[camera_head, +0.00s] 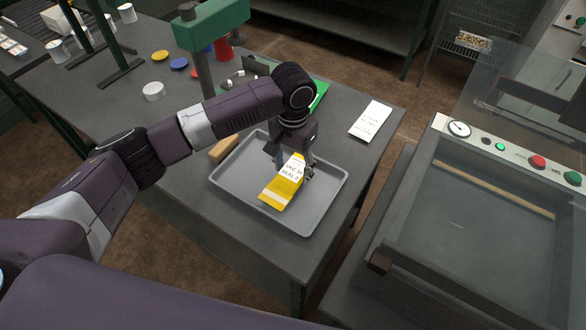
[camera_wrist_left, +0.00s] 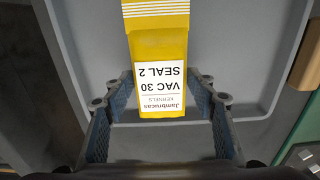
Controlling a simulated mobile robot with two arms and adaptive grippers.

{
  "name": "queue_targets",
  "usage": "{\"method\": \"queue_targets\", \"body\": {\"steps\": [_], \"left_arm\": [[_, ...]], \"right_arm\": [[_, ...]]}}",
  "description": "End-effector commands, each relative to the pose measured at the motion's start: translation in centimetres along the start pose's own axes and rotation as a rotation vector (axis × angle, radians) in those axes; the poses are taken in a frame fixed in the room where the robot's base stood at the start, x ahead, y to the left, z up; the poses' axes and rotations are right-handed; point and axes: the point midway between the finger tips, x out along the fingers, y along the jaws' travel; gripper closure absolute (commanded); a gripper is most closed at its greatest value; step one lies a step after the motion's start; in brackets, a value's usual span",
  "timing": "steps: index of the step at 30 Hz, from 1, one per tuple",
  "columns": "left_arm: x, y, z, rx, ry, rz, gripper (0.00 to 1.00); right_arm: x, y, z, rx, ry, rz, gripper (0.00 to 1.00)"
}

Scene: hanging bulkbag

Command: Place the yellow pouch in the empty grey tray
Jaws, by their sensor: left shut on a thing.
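The yellow pouch (camera_head: 280,192) has a white label reading "VAC 30 SEAL 2". My left gripper (camera_head: 292,164) is shut on its labelled end, over the middle of the grey tray (camera_head: 232,177). The pouch lies within the tray's outline; I cannot tell whether it touches the floor of the tray. In the left wrist view the pouch (camera_wrist_left: 158,55) extends away between the fingers, with the bare tray (camera_wrist_left: 240,60) behind it. Nothing else shows in the tray. My right gripper is not in view.
A brown wooden bar (camera_head: 223,148) lies beside the tray's left edge. A white labelled packet (camera_head: 371,120) lies at the table's right. A green-topped press (camera_head: 208,25) stands behind my arm. A glass-lidded machine (camera_head: 470,230) with buttons stands at the right.

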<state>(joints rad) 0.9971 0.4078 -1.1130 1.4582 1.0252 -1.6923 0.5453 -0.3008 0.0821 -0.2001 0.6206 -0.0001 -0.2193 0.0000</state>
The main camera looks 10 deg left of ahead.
Motion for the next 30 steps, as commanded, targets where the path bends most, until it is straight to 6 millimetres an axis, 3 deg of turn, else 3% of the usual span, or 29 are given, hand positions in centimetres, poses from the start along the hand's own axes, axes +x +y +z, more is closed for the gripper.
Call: {"method": "queue_targets", "body": {"steps": [4,14,15,18,30], "left_arm": [[1.12,0.00,-0.04,0.001,0.002,-0.001,0.75],[1.38,0.04,-0.04,0.001,0.002,0.000,0.75],[1.39,0.03,-0.04,0.001,0.002,0.000,0.44],[1.37,0.02,-0.04,0.001,0.002,0.000,0.33],[0.81,0.00,-0.06,0.001,0.002,0.000,0.31]], "right_arm": [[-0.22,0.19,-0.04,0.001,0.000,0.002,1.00],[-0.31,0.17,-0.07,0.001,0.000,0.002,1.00],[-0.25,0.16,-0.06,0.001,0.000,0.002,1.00],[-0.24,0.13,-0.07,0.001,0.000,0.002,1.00],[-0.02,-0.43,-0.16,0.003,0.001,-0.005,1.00]]}}
